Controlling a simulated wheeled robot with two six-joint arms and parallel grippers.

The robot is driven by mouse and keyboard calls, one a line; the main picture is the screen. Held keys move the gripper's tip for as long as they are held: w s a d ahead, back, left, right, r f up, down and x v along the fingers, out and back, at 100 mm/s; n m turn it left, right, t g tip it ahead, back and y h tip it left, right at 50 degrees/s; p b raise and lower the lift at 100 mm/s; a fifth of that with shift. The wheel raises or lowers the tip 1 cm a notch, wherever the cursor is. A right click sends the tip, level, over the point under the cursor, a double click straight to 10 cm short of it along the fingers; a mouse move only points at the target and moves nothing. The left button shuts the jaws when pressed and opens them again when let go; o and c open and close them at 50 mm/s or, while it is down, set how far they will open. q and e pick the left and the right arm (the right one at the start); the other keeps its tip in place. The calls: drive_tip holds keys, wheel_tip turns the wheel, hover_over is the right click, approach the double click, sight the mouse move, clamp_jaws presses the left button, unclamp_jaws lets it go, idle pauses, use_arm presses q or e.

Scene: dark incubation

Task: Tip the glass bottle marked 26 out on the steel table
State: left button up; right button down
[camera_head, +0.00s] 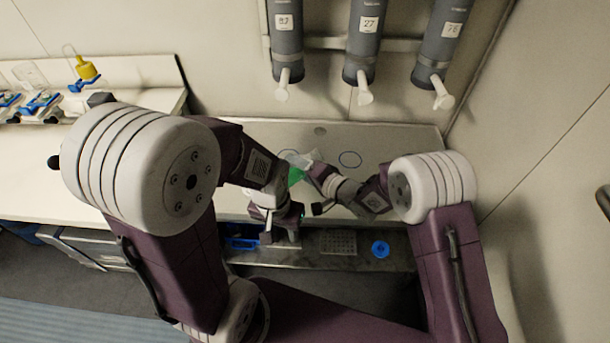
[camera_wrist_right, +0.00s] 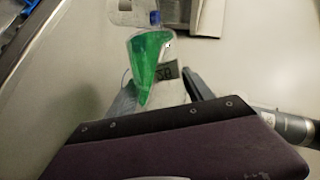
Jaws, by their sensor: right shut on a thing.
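The glass bottle (camera_wrist_right: 150,62) holds bright green liquid and is tilted. Its small label shows in the right wrist view, but I cannot read the number. In the head view the bottle (camera_head: 295,175) is partly hidden by my arms. My right gripper (camera_head: 310,166) is shut on the bottle, and its fingers show on both sides of it in the right wrist view (camera_wrist_right: 160,88). The bottle is over the pale metal-looking table top (camera_head: 385,140). My left gripper (camera_head: 290,222) is lower, near the table's front edge; its jaws are too unclear to judge.
Three grey wall dispensers (camera_head: 367,38) with white spouts hang above the table. Along the lower front ledge are a perforated plate (camera_head: 338,242), a blue round piece (camera_head: 380,249) and a blue holder (camera_head: 240,238). Glassware stands at far left.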

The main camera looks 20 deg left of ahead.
drive_tip(key=shift+b, duration=0.35)
drive_tip(key=shift+r+m+y+b, duration=0.35)
drive_tip(key=shift+m+b, duration=0.25)
drive_tip(key=shift+b, duration=0.4)
drive_tip(key=shift+r, duration=0.3)
